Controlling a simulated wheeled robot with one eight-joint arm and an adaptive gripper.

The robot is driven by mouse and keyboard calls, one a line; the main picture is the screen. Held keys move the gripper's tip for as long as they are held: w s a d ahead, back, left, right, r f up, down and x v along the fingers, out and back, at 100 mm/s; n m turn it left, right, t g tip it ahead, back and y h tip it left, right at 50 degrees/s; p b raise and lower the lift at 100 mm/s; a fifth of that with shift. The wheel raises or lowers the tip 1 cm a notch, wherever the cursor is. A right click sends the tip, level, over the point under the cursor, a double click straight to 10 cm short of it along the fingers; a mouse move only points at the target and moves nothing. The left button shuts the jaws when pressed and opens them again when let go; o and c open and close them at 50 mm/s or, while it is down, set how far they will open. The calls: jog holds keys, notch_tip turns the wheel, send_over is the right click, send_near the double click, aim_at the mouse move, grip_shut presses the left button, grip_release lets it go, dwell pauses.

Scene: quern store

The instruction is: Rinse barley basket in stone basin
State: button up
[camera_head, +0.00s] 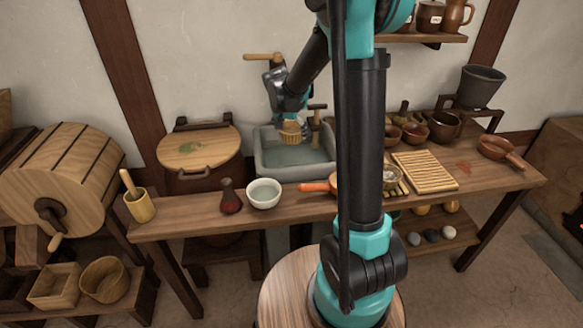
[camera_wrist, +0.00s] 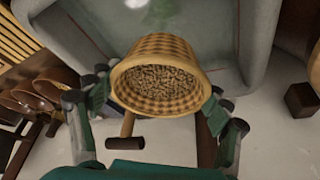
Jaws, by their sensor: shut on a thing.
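The barley basket (camera_head: 290,128) is a small woven bowl. In the wrist view the basket (camera_wrist: 160,78) shows brown grain inside, with its mouth turned toward the camera. My gripper (camera_wrist: 157,98) is shut on the basket, with a finger on either side of it. In the head view my gripper (camera_head: 290,112) is over the grey stone basin (camera_head: 263,160), above greenish water. The basin (camera_wrist: 262,25) also shows behind the basket in the wrist view. I cannot tell whether the basket touches the water.
A wooden-handled tap (camera_head: 316,122) stands at the basin's right side. A white bowl (camera_head: 264,193) and a dark red bottle (camera_head: 230,196) stand in front of the basin. A lidded barrel (camera_head: 200,155) is to its left. A slatted board (camera_head: 425,171) lies at right.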

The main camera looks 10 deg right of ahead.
aim_at(294, 130)
jog(key=shift+r, duration=0.1)
jog(key=shift+r, duration=1.9)
